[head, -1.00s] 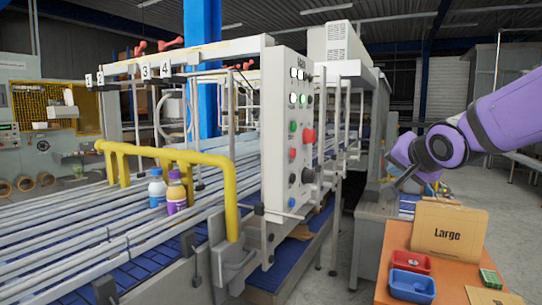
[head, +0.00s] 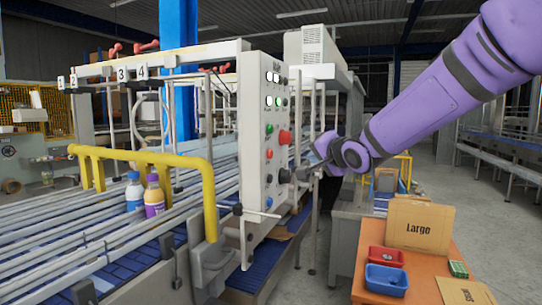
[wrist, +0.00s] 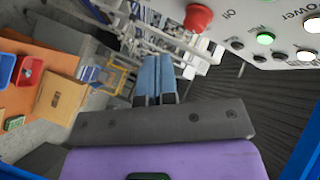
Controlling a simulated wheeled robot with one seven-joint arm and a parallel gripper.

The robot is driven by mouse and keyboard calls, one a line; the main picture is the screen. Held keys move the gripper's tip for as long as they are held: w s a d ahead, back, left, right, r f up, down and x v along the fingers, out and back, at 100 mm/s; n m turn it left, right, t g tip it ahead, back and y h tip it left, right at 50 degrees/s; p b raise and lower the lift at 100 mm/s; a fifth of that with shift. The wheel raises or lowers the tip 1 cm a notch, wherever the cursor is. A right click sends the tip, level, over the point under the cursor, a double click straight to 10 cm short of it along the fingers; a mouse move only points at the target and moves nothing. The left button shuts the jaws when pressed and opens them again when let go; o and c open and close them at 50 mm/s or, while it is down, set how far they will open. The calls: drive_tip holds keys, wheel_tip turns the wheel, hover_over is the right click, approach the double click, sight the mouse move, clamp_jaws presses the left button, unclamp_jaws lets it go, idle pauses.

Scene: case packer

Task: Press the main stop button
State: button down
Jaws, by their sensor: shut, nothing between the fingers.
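The control panel (head: 263,140) is a white upright box with lit white and green buttons at the top and coloured buttons below. A large red mushroom button (head: 285,137) sticks out on its right side; it also shows at the top of the wrist view (wrist: 198,18). I cannot read a label naming it the main stop. My gripper (head: 299,170) is near the panel's right edge, lower than the red button in the head view. In the wrist view its fingers (wrist: 157,62) are shut and empty, with a visible gap to the red button.
A yellow rail (head: 150,157) and two bottles (head: 144,194) stand left of the panel on the conveyor. An orange table (head: 425,262) at the lower right holds a red tray (head: 386,257), a blue tray (head: 387,280) and a cardboard piece (head: 420,222). Grey floor shows between.

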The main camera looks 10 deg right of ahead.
drive_tip(key=w+a, duration=0.5)
drive_tip(key=a, duration=0.1)
drive_tip(key=shift+a, duration=0.3)
idle(2.0)
drive_tip(key=shift+w+a, duration=0.2)
drive_tip(key=shift+a, duration=0.15)
drive_tip(key=shift+w+a, duration=0.3)
drive_tip(key=shift+a, duration=0.15)
idle(0.9)
idle(0.3)
drive_tip(key=shift+s+d, duration=0.55)
drive_tip(key=shift+d, duration=0.25)
drive_tip(key=shift+s+d, duration=0.75)
drive_tip(key=shift+d, duration=0.25)
drive_tip(key=shift+s+d, duration=0.75)
drive_tip(key=shift+d, duration=0.25)
